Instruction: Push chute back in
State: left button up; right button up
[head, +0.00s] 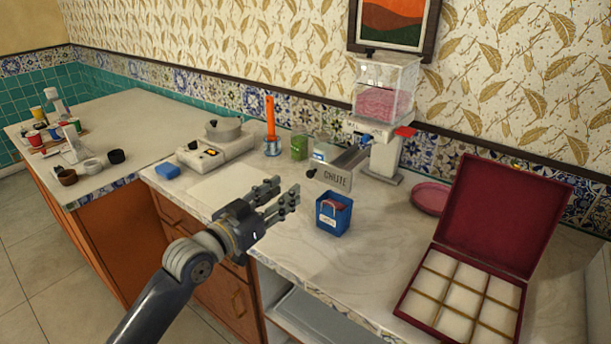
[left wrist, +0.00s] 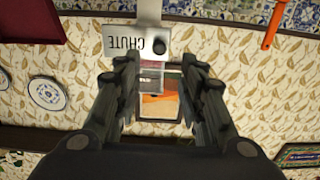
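The chute (head: 347,158) is a grey channel sticking out to the front left from the dispenser (head: 385,168). Its front plate (head: 337,179) reads CHUTE and has a black knob (head: 311,173). My left gripper (head: 284,192) is open and empty, to the left of the plate and apart from it in the head view. In the left wrist view the plate (left wrist: 122,41) appears upside down with its knob (left wrist: 159,46), ahead of and between the open fingertips (left wrist: 158,68). My right gripper is not in view.
A blue bag-like container (head: 333,218) stands on the counter below the chute plate. A green jar (head: 299,147) and an orange-handled tool (head: 270,125) stand behind. An open red box (head: 470,285) and a pink plate (head: 431,197) are at the right.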

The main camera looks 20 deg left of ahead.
aim_at(309, 174)
pick_arm(q)
jog(key=p+x, duration=0.1)
jog(key=x, duration=0.8)
jog(key=shift+w+d+f, duration=0.1)
jog(key=shift+w, duration=0.15)
grip_shut()
